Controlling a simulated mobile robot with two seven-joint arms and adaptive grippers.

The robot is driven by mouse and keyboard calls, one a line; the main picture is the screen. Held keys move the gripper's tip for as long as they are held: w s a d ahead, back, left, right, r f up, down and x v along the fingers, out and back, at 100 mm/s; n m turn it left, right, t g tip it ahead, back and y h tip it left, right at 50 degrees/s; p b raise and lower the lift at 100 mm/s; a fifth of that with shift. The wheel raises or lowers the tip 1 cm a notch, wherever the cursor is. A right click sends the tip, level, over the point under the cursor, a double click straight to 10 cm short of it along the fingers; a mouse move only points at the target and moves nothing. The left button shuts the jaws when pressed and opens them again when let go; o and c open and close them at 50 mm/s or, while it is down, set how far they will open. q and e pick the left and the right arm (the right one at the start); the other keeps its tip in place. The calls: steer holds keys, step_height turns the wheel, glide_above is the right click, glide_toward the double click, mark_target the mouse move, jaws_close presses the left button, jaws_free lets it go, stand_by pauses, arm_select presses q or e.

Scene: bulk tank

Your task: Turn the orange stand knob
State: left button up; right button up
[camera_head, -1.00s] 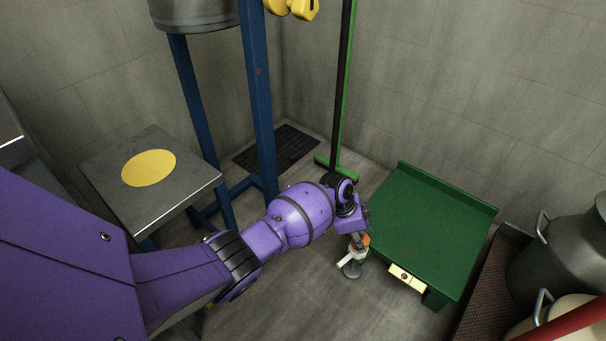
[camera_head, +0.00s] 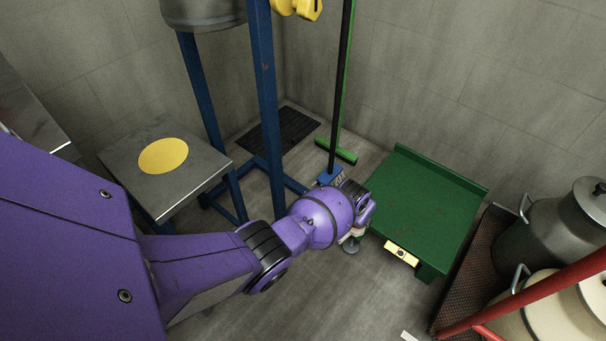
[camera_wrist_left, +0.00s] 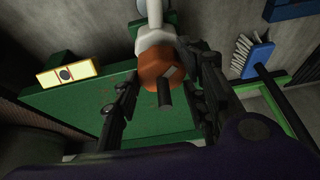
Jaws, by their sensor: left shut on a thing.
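The orange knob (camera_wrist_left: 158,70) shows in the left wrist view at the end of a white stand pipe (camera_wrist_left: 155,32). A short dark pin or stem sticks out of the knob's near face. My left gripper (camera_wrist_left: 165,90) has one dark finger on each side of the knob and is shut on it. In the head view my purple left wrist covers the gripper and the knob. My right gripper is in neither view.
A green table (camera_head: 425,212) with a yellow button box (camera_head: 401,252) stands right of the stand. A blue frame (camera_head: 266,110) and a steel platform with a yellow disc (camera_head: 163,156) are left. Metal cans (camera_head: 570,230) stand right.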

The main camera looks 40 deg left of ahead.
arm_select(q)
steer(key=shift+w+d+r+n+y, duration=0.1)
steer(key=shift+d+n+y, duration=0.2)
steer(key=shift+n, duration=0.55)
steer(key=shift+w+d+n+y, duration=0.1)
steer(key=shift+d+n+y, duration=0.15)
steer(key=shift+n, duration=0.6)
steer(key=o, duration=1.1)
steer(key=shift+w, duration=0.1)
steer(key=shift+a, duration=0.15)
steer(key=shift+r, duration=0.15)
steer(key=v, duration=1.1)
steer(key=shift+s+r, duration=0.25)
steer(key=shift+r, duration=0.05)
